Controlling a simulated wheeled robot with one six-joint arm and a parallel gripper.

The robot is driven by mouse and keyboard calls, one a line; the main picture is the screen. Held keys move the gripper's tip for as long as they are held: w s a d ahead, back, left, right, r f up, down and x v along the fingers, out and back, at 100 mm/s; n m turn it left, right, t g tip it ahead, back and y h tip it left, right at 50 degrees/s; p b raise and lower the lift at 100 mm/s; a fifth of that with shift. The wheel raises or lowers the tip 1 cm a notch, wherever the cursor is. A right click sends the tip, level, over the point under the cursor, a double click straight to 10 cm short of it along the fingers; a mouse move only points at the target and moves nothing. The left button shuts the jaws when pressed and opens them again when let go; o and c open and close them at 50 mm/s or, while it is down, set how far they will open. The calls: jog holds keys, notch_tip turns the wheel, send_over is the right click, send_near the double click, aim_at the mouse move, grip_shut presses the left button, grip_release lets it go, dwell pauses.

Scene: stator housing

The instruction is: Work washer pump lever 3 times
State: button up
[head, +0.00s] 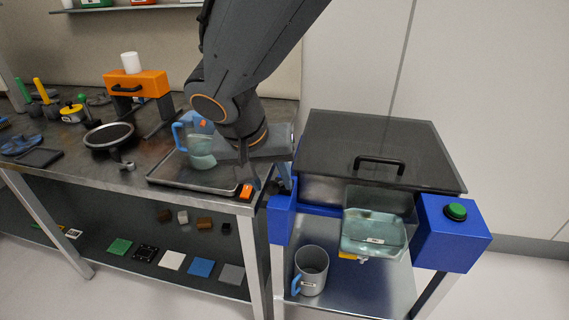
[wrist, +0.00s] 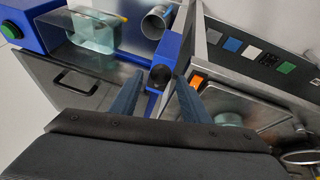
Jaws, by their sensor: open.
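The washer stands at the right in the head view, with a dark lid (head: 335,140) bearing a black handle, and blue housings at its front corners. In the wrist view a round black knob (wrist: 160,77) on a blue part (wrist: 172,48) lies between my fingertips; it looks like the pump lever's end. My gripper (wrist: 159,82) is open, its two blue-grey fingers on either side of the knob. Contact cannot be told. In the head view my gripper (head: 268,180) is by the washer's left blue housing (head: 282,216), and the knob is hidden.
A clear tank (head: 375,232) hangs at the washer's front. A green button (head: 455,211) tops the right blue housing. A grey mug (head: 311,268) stands on the lower shelf. On the bench at left are a metal tray (head: 165,178), a blue-handled jug (head: 201,150) and an orange switch (head: 246,191).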

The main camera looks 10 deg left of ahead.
jog(key=shift+x, duration=1.75)
grip_shut()
